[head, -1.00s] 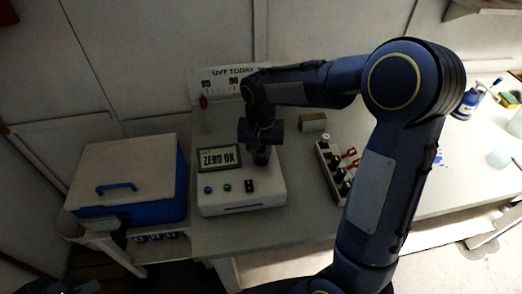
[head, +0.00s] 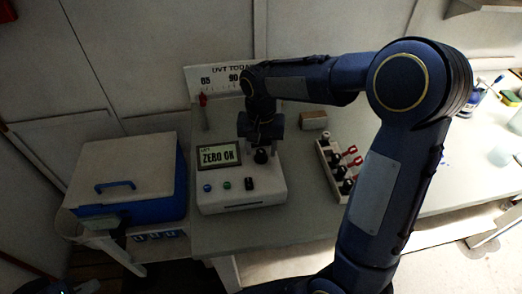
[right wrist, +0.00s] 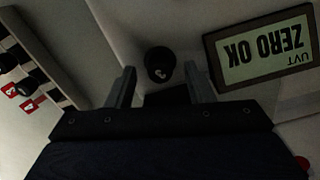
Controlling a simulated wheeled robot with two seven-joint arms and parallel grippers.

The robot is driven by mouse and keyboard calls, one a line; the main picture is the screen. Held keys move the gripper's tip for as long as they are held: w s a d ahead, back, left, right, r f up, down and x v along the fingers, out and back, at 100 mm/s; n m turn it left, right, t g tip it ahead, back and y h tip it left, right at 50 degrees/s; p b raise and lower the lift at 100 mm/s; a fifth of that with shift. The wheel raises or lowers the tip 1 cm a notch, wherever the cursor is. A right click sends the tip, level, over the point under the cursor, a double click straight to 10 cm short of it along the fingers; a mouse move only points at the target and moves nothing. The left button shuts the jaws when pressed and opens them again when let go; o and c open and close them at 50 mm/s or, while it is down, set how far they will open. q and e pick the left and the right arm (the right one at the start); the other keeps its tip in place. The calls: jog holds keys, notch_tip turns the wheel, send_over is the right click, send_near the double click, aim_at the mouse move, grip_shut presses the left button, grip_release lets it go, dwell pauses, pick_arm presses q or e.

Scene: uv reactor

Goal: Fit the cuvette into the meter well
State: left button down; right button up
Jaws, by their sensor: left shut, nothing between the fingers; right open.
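The meter (head: 240,195) is a white box on the bench with a lit screen reading "ZERO OK". A black round cap (head: 261,156) stands on its top, right of the screen. It also shows in the right wrist view (right wrist: 160,64) with a small pale mark; it appears to be the cuvette's cap in the well. The body below it is hidden. My right gripper (head: 262,143) is open just above the cap, with its fingers either side of it in the right wrist view, apart from it. My left gripper (head: 65,289) seems to be the dark shape at the bottom left edge, away from the bench.
A rack (head: 329,172) with several black-capped vials and red tags stands right of the meter. A small brown-and-white block (head: 314,120) lies behind it. A blue cooler (head: 150,204) with a white lid is at left. A UVT scale sign (head: 215,80) stands behind the meter.

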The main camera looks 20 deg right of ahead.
aim_at(262, 152)
notch_tip(262, 152, up, 6)
jog(key=shift+r, duration=0.1)
dwell(0.5)
jog(key=shift+s, duration=0.25)
jog(key=s+a+n+t+y, duration=0.1)
jog(key=s+n+t+y, duration=0.2)
jog(key=s, duration=1.8)
jog(key=f+n+t, duration=0.1)
jog(key=t, duration=0.1)
jog(key=shift+t+y, duration=0.3)
jog(key=shift+y, duration=0.1)
jog(key=shift+s+a+r, duration=0.1)
